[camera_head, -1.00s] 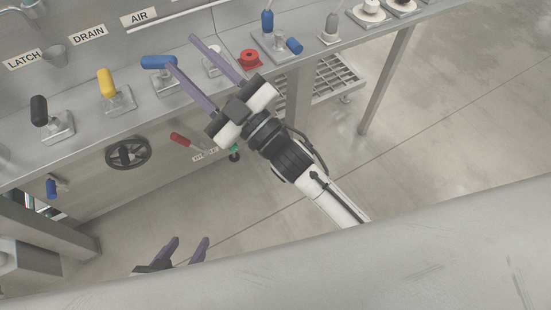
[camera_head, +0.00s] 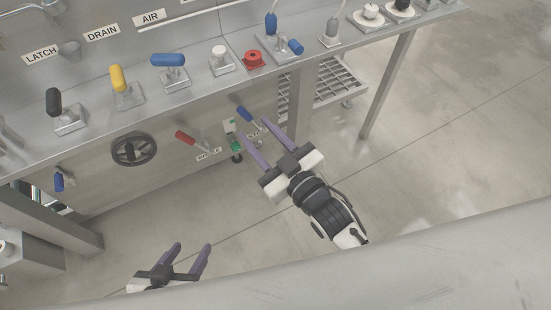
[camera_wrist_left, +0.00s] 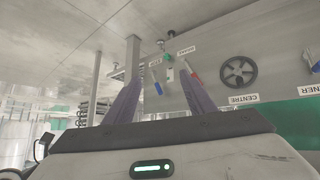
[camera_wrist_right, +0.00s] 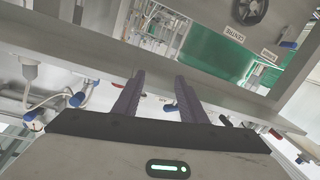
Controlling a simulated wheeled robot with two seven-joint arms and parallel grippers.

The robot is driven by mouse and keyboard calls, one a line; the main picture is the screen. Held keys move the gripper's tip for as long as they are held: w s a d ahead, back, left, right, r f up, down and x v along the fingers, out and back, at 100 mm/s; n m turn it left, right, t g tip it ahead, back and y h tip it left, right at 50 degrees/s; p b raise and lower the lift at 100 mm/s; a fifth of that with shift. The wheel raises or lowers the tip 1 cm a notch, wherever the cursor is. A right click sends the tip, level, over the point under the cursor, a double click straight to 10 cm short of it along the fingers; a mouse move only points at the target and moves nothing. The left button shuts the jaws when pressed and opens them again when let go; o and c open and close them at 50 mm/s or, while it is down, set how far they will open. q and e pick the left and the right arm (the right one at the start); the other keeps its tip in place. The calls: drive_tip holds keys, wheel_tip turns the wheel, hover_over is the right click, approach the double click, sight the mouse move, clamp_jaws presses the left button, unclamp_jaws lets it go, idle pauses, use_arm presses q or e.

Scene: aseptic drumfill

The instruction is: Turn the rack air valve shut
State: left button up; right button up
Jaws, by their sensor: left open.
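A blue lever valve (camera_head: 168,61) stands on the bench below the AIR label (camera_head: 150,17), its handle lying across. Another blue lever (camera_head: 245,114) hangs under the bench edge beside a small label; it also shows in the left wrist view (camera_wrist_left: 158,88). I cannot read which one is the rack air valve. My left gripper (camera_head: 192,248) is open and empty, low in front of the bench.
A red lever (camera_head: 186,137) and a black handwheel (camera_head: 134,149) sit on the panel below the bench. Yellow (camera_head: 117,77) and black (camera_head: 54,101) levers and a red knob (camera_head: 253,58) stand on the bench top. Floor in front is clear.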

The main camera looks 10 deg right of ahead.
drive_tip(key=s+d+f+m+g+h, duration=0.1)
drive_tip(key=s+d+f, duration=0.1)
drive_tip(key=s+f, duration=0.1)
drive_tip(key=shift+s+d+f, duration=0.3)
drive_tip(key=shift+s+f, duration=0.05)
drive_tip(key=shift+f, duration=0.4)
